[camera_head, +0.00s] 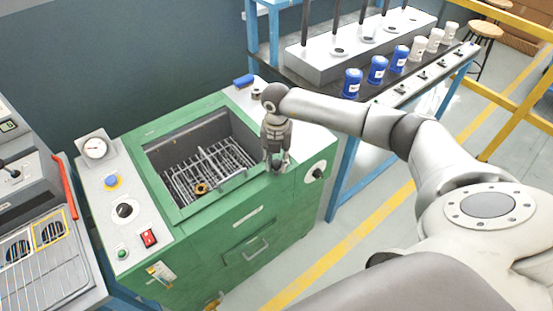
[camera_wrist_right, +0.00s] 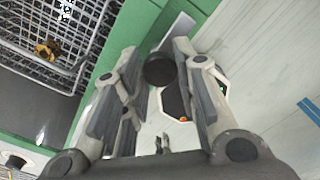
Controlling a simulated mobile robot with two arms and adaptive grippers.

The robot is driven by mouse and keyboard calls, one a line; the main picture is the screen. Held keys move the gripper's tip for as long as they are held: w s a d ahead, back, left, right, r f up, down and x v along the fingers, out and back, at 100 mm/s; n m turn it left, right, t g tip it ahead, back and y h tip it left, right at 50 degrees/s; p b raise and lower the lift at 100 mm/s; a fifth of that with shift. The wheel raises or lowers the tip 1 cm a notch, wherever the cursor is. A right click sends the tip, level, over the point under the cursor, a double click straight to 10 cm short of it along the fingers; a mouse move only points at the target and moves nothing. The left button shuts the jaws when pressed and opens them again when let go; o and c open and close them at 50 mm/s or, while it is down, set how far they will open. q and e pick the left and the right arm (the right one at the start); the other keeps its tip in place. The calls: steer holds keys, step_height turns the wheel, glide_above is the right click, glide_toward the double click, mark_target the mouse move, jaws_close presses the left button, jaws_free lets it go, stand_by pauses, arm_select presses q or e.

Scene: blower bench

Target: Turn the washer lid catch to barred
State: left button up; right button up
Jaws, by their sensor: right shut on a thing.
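The green washer (camera_head: 245,221) stands in the middle of the head view, with its tub open at the top. My right gripper (camera_head: 275,168) points down at the tub's front right edge. In the right wrist view my right gripper (camera_wrist_right: 160,90) is shut on a round black knob (camera_wrist_right: 160,69), which I take for the lid catch. Beside the knob is a dark plate with a pale border and an orange dot (camera_wrist_right: 183,119). The gripper hides the catch in the head view, and I cannot read its position. My left gripper is not in view.
A wire basket (camera_head: 205,166) with a brass-coloured part (camera_head: 201,188) lies in the tub. A black knob on a white plate (camera_head: 317,174) is on the washer's front, right of my gripper. Blue jars (camera_head: 377,70) stand on the bench behind. Floor is clear at front right.

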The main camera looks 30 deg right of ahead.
steer(key=n+b, duration=0.3)
steer(key=shift+w+f+n, duration=0.1)
steer(key=shift+n, duration=0.2)
steer(key=n+b, duration=0.4)
steer(key=n, duration=0.1)
steer(key=n+b, duration=0.2)
steer(key=n, duration=0.3)
steer(key=shift+b, duration=0.4)
steer(key=shift+r+n+b, duration=0.2)
steer(key=shift+n+b, duration=0.95)
steer(key=shift+n, duration=0.95)
steer(key=o, duration=1)
steer(key=shift+o, duration=0.2)
